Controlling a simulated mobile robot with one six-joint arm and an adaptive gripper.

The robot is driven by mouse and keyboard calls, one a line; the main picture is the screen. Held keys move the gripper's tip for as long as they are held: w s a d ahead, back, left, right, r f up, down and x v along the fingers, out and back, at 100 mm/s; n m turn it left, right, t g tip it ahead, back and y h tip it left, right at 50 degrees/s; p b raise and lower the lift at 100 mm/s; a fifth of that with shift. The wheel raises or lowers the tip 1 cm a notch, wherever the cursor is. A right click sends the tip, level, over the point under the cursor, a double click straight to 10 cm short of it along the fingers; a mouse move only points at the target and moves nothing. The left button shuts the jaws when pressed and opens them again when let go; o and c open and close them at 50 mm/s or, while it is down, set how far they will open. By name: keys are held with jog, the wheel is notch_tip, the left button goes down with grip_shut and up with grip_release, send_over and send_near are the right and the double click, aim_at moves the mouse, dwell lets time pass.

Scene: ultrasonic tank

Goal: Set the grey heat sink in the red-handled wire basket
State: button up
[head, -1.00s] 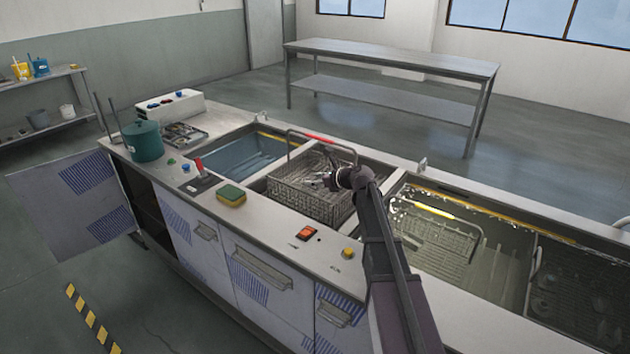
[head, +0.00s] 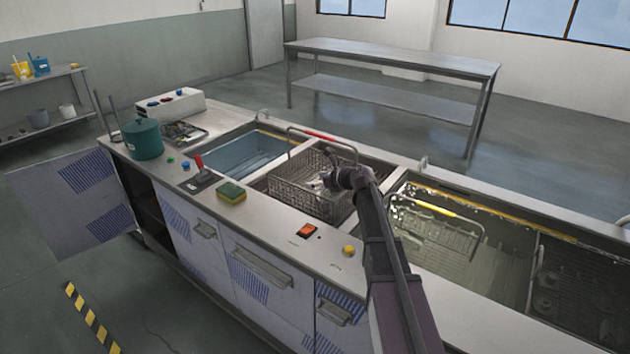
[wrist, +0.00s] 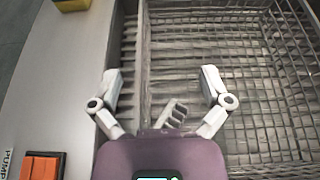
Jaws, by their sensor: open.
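The red-handled wire basket (head: 300,200) sits in the middle basin of the counter, its red grip (head: 319,135) raised above the far side. Its mesh (wrist: 245,110) fills much of the wrist view. The grey heat sink (wrist: 173,113), a small finned block, shows inside the basket near its left wall in the wrist view. It appears to lie at the bottom. My gripper (wrist: 161,74) is open above it, with the heat sink between and below the fingers, apart from both. In the head view my gripper (head: 327,179) is over the basket and hides the heat sink.
A yellow-handled basket (head: 435,230) stands in the liquid-filled tank to the right. A green-yellow sponge (head: 231,193), a red lever (head: 199,165), an orange switch (head: 306,231) and a green pot (head: 143,140) are along the counter.

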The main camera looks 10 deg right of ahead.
jog(key=shift+r, duration=0.2)
jog(key=p+v, duration=0.5)
jog(key=v, duration=0.7)
jog(key=shift+r+p, duration=0.4)
jog(key=shift+r, duration=0.05)
jog(key=shift+a, duration=0.1)
